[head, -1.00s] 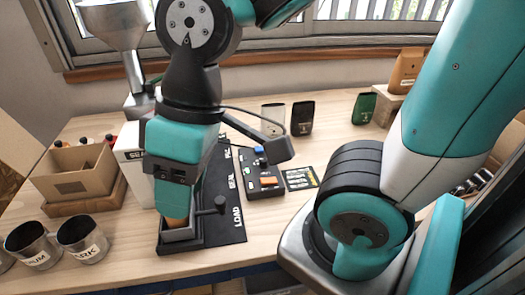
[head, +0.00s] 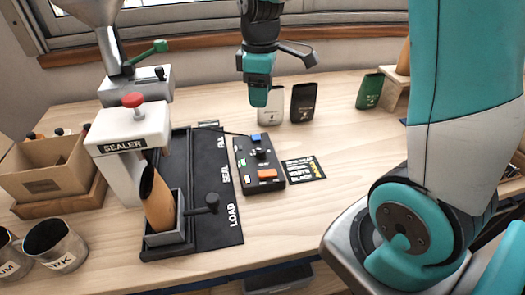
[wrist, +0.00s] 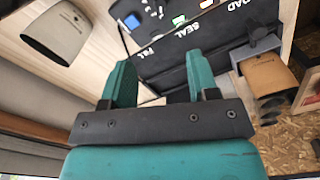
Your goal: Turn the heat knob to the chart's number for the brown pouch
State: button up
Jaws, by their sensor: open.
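The brown pouch (head: 158,200) stands tilted in the grey holder (head: 172,233) at the LOAD end of the black track; it also shows in the wrist view (wrist: 268,72). The black control box (head: 258,165) lies right of the track, with a blue button, an orange button and a dark knob (head: 261,155) between them. The knob's setting is too small to read. The black chart card (head: 303,168) lies right of the box; its rows are too small to read. My gripper (head: 258,100) is open and empty, above and behind the box; its fingers (wrist: 157,82) show apart in the wrist view.
The white sealer (head: 128,145) stands left of the track. A lever (head: 206,204) sticks up beside the holder. A white pouch (head: 271,107), a black pouch (head: 303,103) and a green pouch (head: 370,91) stand at the back. Table right of the chart is clear.

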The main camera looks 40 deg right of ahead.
aim_at(261, 150)
notch_tip(261, 150, down, 17)
jog(key=shift+r+p, duration=0.1)
jog(key=shift+p, duration=0.25)
jog(key=c, duration=0.9)
